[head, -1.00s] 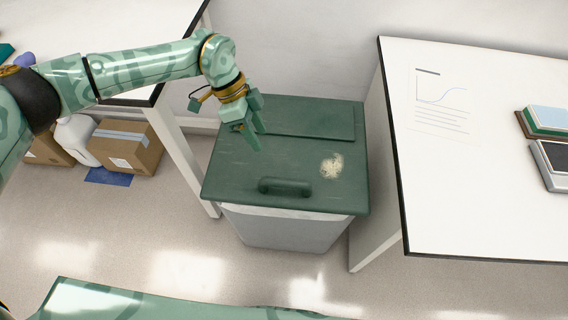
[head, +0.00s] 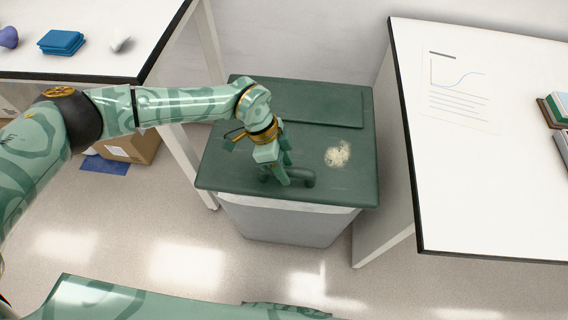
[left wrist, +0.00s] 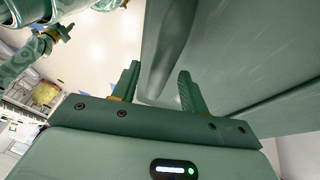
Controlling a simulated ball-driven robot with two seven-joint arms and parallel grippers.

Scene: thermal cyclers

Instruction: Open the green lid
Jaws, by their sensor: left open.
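The green lid (head: 345,185) lies flat and closed on a grey-white bin (head: 285,222) between two tables. It has a dark green bar handle (head: 304,178) near its front edge and a pale worn patch. My left gripper (head: 278,182) points down over the left part of the handle, open. In the left wrist view, the handle (left wrist: 172,45) shows between and beyond the two spread fingers (left wrist: 158,88), with the lid (left wrist: 245,50) to the right. Contact with the handle cannot be told. Part of my other arm, with what looks like my right gripper (left wrist: 57,33), shows small at upper left.
A white table (head: 460,190) stands close on the right, with a paper sheet (head: 455,90) on it. Another table (head: 110,55) at left holds blue items (head: 61,42). A cardboard box (head: 130,148) sits under it. The floor before the bin is clear.

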